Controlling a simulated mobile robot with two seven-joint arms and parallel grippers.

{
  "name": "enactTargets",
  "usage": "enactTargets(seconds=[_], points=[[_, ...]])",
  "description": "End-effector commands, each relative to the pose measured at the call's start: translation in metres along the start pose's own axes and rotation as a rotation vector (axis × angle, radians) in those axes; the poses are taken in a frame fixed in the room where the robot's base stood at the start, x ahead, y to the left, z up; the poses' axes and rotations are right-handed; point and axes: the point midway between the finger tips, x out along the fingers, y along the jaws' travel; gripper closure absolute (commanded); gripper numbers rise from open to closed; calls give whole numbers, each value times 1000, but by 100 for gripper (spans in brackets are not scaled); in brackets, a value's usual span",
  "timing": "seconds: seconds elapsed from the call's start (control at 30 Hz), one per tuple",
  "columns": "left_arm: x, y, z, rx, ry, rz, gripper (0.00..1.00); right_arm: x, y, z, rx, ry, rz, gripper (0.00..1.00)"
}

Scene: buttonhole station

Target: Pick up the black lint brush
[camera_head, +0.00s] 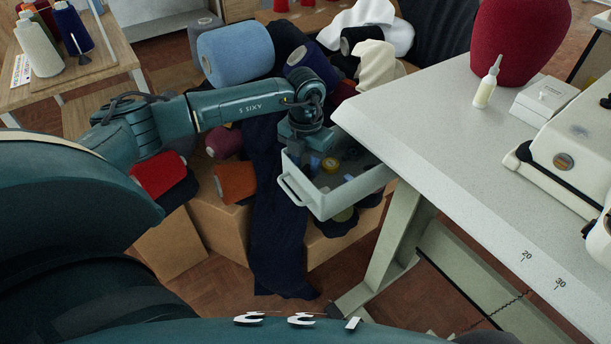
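My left arm reaches in from the left, and my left gripper (312,163) points down into the left end of a light grey bin (335,205). Its fingertips are small and dark here, so I cannot tell whether they are open or shut or hold anything. I cannot make out the black lint brush for certain; the inside of the bin is dark and partly hidden by the gripper and the table edge. My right gripper is not in view.
The white table (440,130) stands close on the right, with a small bottle (487,85), a white box (545,97) and a machine (575,160). Yarn cones, including a blue one (236,54), and fabric crowd behind.

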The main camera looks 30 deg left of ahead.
Motion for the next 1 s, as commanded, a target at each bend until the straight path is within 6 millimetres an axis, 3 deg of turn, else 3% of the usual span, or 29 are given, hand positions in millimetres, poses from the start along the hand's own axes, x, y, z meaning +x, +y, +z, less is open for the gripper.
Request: enactTargets(seconds=[0.1, 0.37, 0.77, 1.0], points=[[19, 0, 0, 0, 2, 0, 67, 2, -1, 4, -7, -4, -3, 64], [22, 0, 0, 0, 0, 0, 67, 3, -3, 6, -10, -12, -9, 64], [21, 0, 0, -1, 0, 0, 99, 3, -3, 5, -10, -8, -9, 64], [16, 0, 0, -1, -1, -1, 99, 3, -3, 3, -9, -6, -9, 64]])
